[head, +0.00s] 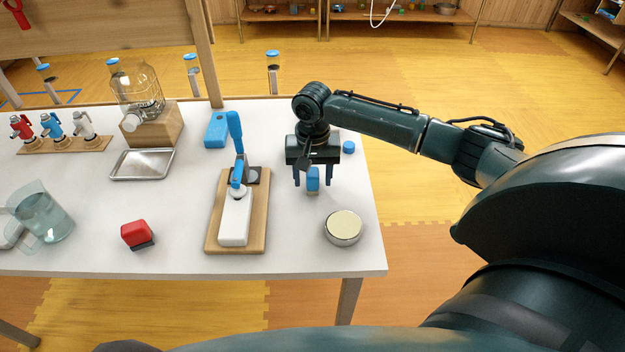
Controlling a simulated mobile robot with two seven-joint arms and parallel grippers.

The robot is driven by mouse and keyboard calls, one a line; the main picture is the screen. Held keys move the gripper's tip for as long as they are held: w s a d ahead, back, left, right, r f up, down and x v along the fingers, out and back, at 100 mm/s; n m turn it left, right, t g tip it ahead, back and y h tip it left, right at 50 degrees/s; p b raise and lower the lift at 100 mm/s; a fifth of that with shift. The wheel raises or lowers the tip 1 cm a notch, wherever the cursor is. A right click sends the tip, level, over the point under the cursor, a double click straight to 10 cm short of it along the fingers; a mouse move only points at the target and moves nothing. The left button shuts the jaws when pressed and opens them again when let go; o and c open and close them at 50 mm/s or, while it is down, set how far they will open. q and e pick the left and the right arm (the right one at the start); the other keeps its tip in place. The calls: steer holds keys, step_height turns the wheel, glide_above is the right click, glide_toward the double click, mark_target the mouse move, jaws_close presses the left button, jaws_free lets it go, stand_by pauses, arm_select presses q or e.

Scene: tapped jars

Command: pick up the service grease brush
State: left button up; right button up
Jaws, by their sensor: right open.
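My right gripper (313,183) is open and points down near the right side of the white table. Its two dark fingers stand on either side of a small upright blue piece with a paler lower part (312,181). This piece is likely the service grease brush, but its bristles cannot be made out. I cannot tell whether the fingers touch it. The gripper body and wrist are above it and hide what is behind. My left gripper is not in view.
A round tin with a cream top (343,227) stands close in front of the gripper. A wooden board (258,222) with a blue-levered white device is to its left. A small blue cap (348,147) lies behind right. A red block (136,234) and tray (142,165) are farther left.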

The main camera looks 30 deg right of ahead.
steer(key=shift+f, duration=0.4)
steer(key=shift+c, duration=0.2)
steer(key=c, duration=1)
